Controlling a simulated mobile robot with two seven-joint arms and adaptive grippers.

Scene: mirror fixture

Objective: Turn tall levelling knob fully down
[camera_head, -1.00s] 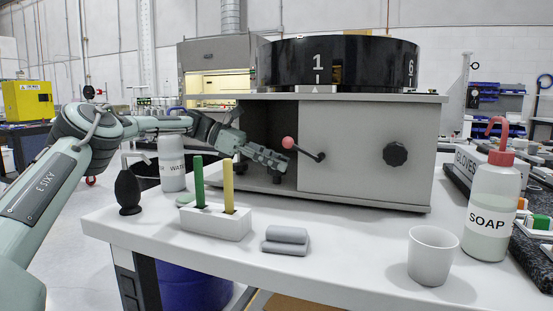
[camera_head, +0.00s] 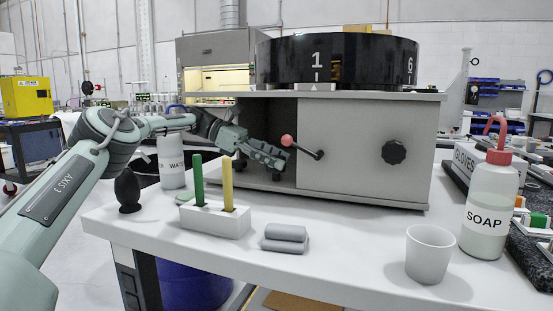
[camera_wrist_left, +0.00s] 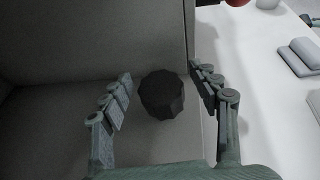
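A dark, faceted knob (camera_wrist_left: 162,94) stands inside the grey compartment in the left wrist view. It lies between the two spread fingers of my left gripper (camera_wrist_left: 165,95), with a gap visible on each side. How tall it is cannot be told from this angle. In the head view, my left gripper (camera_head: 268,155) reaches into the open left side of the grey fixture (camera_head: 360,175). My right gripper is not in view.
A red-ended lever (camera_head: 288,140) is close beside my left fingers. A black knob (camera_head: 394,152) sits on the front panel. A block with green and yellow sticks (camera_head: 215,221), a grey roll holder (camera_head: 285,240), a cup (camera_head: 430,255) and a soap bottle (camera_head: 490,210) stand in front.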

